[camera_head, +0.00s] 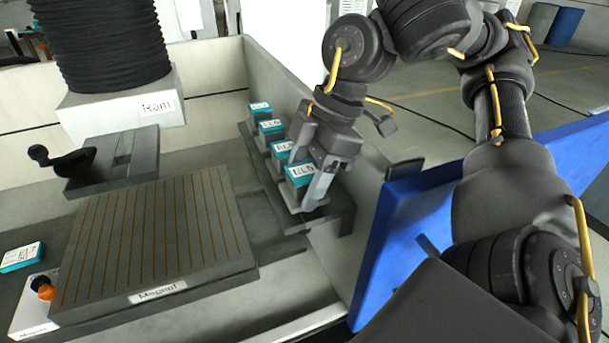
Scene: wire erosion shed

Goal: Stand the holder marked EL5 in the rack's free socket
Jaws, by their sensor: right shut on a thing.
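My right gripper (311,179) points down at the near end of the rack and is shut on a teal holder (299,170) with a white label that seems to read EL5. The holder is upright, in line with the others; I cannot tell whether its base is fully down in the socket, as the fingers hide part of it. The dark rack (318,222) runs along the tank's right wall. Several teal holders with white labels stand in it behind the held one, the farthest one (260,110) at the back. My left gripper is out of view.
A grooved plate marked Magnet (150,240) fills the tank's middle. Another teal holder (20,257) lies at the left edge, near an orange knob (43,289). A white block marked Ram (130,105) hangs behind. A blue panel (400,235) stands right of the tank.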

